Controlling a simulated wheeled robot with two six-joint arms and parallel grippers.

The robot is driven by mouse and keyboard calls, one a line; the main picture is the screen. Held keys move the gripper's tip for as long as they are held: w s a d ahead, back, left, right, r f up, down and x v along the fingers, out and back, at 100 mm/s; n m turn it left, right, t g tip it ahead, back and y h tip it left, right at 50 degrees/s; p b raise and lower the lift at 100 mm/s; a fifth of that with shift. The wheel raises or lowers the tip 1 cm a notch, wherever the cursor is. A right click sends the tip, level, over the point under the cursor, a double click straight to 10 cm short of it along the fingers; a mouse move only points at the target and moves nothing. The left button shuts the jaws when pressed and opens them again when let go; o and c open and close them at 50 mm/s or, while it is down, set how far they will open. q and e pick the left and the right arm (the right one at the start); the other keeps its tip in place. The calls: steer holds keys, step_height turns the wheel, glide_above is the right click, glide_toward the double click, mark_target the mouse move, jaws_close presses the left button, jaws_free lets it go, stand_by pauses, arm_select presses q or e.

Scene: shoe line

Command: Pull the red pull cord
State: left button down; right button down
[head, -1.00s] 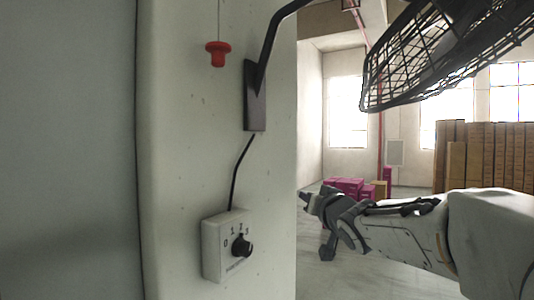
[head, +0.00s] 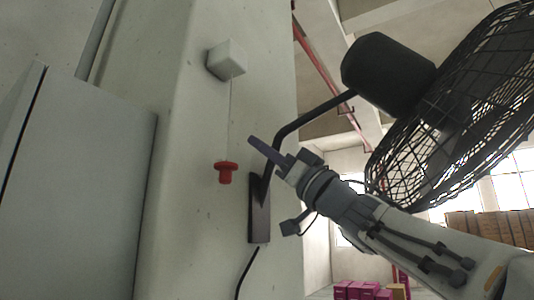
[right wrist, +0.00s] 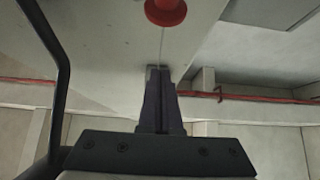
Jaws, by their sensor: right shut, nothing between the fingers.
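The red pull cord's handle (head: 226,172) is a small red knob hanging on a thin cord from a white box (head: 226,60) on the pale pillar. My right gripper (head: 256,143) is shut and empty, with its fingertips right of the cord and slightly higher than the knob in the head view. A gap shows between them. In the right wrist view, the red knob (right wrist: 166,10) is at the top edge, beyond the tips of the shut fingers (right wrist: 158,72). My left gripper is not in view.
A black wall fan (head: 388,75) on a bent arm hangs above and right of my right arm. Its bracket (head: 259,210) is on the pillar just below the gripper. A grey cabinet (head: 80,190) stands at left. Boxes are stacked at the back right.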

steer(key=shift+w+a+p, duration=0.2)
steer(key=shift+w+a, duration=0.55)
steer(key=shift+a, duration=0.25)
steer(key=shift+w+a+p, duration=0.25)
steer(key=shift+w+a, duration=0.45)
steer(key=shift+a, duration=0.3)
steer(key=shift+w+a+p, duration=0.2)
steer(key=shift+w+a, duration=0.55)
steer(key=shift+a, duration=0.25)
